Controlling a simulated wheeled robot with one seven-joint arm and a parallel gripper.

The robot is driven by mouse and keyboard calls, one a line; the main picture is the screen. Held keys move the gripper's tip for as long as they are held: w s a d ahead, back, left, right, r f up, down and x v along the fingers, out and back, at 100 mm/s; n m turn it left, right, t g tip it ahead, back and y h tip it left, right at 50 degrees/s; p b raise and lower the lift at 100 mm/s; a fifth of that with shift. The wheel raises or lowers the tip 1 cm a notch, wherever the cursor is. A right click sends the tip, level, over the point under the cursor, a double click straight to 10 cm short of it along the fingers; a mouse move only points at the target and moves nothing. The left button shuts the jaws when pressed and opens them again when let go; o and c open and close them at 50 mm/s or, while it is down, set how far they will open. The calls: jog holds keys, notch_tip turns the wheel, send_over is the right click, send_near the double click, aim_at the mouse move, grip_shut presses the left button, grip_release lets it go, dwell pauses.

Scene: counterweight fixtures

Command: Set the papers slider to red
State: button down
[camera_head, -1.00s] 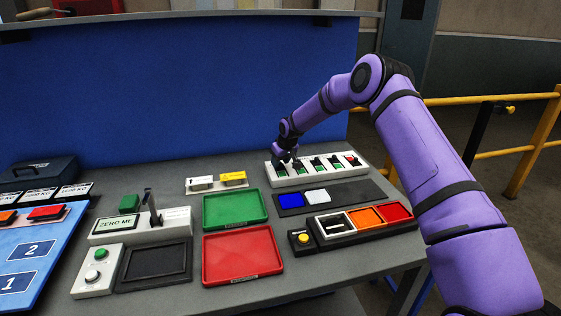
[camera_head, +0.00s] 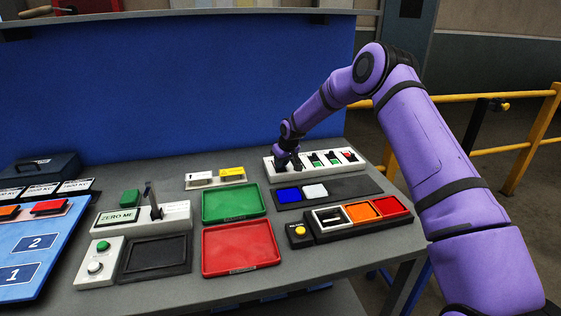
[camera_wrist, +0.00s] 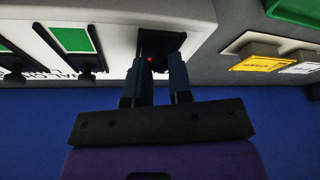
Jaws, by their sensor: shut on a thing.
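The white slider panel (camera_head: 322,167) lies at the back right of the table and holds a row of sliders. My gripper (camera_head: 287,164) is at its left end, shut on a slider handle. The wrist view shows my gripper's fingers (camera_wrist: 168,72) close around this handle, with a small spot of red (camera_wrist: 150,60) in the dark slot beside it. The handle is mostly hidden by the fingers. Neighbouring sliders show green windows (camera_wrist: 73,39), and the far right slider (camera_head: 349,155) shows red in the head view. I cannot read the labels, so I cannot tell which is papers.
A green tray (camera_head: 234,204) and red tray (camera_head: 241,248) lie left of centre. A box with yellow and white labels (camera_head: 215,178) stands close left of the panel. A blue partition (camera_head: 180,90) rises behind.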

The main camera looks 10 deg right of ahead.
jog(key=c, duration=1)
grip_release()
jog(key=shift+s, duration=0.15)
jog(key=shift+r, duration=0.15)
jog(key=v, duration=1)
jog(key=shift+s+r, duration=0.1)
jog(key=shift+r, duration=0.15)
